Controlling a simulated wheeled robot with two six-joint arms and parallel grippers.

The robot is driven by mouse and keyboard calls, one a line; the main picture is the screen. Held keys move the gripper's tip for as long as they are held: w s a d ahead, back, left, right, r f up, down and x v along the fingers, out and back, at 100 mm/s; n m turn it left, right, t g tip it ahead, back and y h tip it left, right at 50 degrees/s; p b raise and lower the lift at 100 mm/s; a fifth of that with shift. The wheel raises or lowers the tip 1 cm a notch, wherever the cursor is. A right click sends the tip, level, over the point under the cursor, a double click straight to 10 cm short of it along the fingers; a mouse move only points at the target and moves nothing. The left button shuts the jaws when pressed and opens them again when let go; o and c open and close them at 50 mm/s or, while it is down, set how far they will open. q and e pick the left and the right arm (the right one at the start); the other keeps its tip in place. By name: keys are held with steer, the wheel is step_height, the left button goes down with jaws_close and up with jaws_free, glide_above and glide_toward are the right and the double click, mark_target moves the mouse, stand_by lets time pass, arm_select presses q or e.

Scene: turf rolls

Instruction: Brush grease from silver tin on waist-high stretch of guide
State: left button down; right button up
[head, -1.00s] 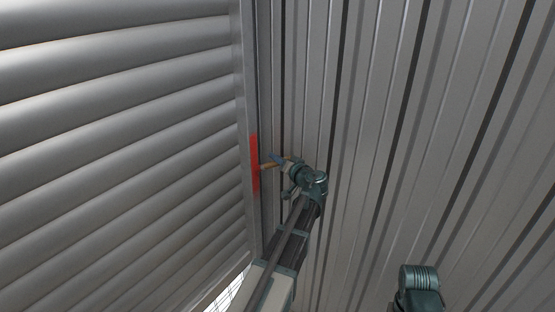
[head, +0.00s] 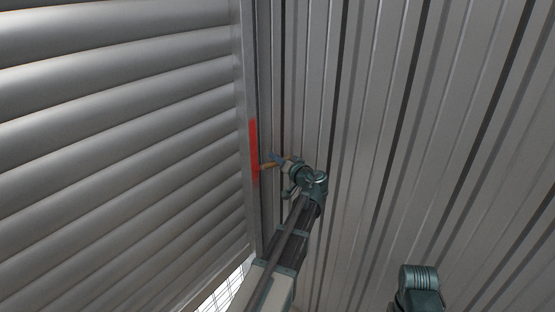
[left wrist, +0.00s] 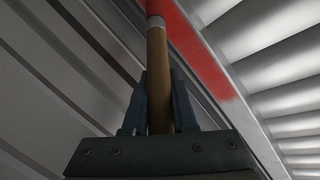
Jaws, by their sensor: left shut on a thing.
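The guide (head: 244,100) is a grey metal upright along the edge of the slatted shutter. A stretch of it is red (head: 254,150); the red also shows in the left wrist view (left wrist: 200,50). My left gripper (head: 276,162) is shut on a brush, whose wooden handle (left wrist: 158,80) stands between the fingers. In the head view the brush (head: 267,166) points left, its tip at the red stretch. In the left wrist view a metal band tops the handle; the bristles are barely visible, so contact cannot be told. The silver tin is not in view. My right gripper is not in view.
The shutter (head: 110,150) with grey slats fills the left side. A ribbed metal wall (head: 430,130) fills the right, close behind my left arm. A bright gap with a grid (head: 225,288) shows at the bottom left.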

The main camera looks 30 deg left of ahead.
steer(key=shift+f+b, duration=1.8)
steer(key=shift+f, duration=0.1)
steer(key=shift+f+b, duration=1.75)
steer(key=shift+b, duration=0.05)
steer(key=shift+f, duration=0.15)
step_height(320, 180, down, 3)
steer(key=b, duration=0.3)
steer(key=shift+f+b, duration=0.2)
steer(key=shift+b, duration=0.15)
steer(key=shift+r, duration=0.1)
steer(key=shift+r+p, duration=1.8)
steer(key=shift+p, duration=0.1)
